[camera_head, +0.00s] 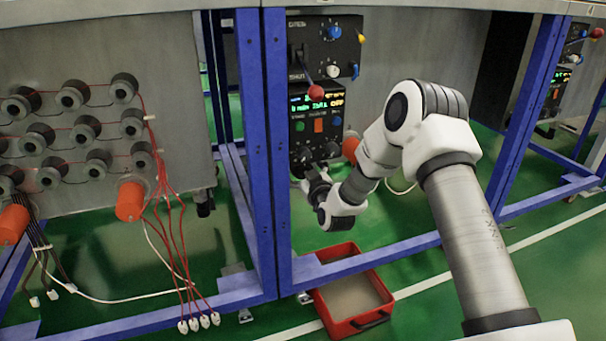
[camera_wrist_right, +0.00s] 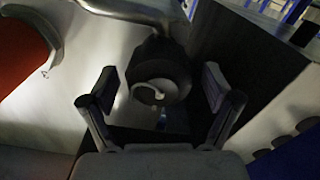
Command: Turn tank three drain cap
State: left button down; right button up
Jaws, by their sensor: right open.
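In the right wrist view, a round black drain cap (camera_wrist_right: 158,72) with a small pale hook-like mark on its face sits between the two fingers of my right gripper (camera_wrist_right: 158,92). The fingers are open, one on each side of the cap, with visible gaps. In the head view my right gripper (camera_head: 312,180) is at the lower edge of the black control panel (camera_head: 318,118), beside the blue post. The cap is hidden there behind the gripper and wrist. My left gripper is not in view.
A red tray (camera_head: 378,323) lies on the green floor below the gripper. A blue frame post (camera_head: 270,150) stands close to its left. An orange cylinder (camera_head: 350,150) is near my wrist. Wires and orange cylinders hang from the left tank (camera_head: 180,60).

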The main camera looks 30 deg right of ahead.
jog(key=c, duration=1.1)
jog(key=shift+c, duration=0.2)
jog(key=shift+r, duration=0.1)
jog(key=shift+r+n+p, duration=0.15)
jog(key=shift+n+p, duration=0.25)
jog(key=shift+p, duration=0.45)
jog(key=n+p, duration=0.8)
jog(key=p, duration=0.4)
jog(key=shift+n, duration=0.4)
jog(key=shift+a+f+n+p, duration=0.1)
jog(key=shift+f+n+p, duration=0.05)
jog(key=shift+n+p, duration=0.75)
jog(key=shift+f+n+p, duration=0.1)
jog(key=shift+n+p, duration=0.7)
jog(key=shift+p, duration=0.05)
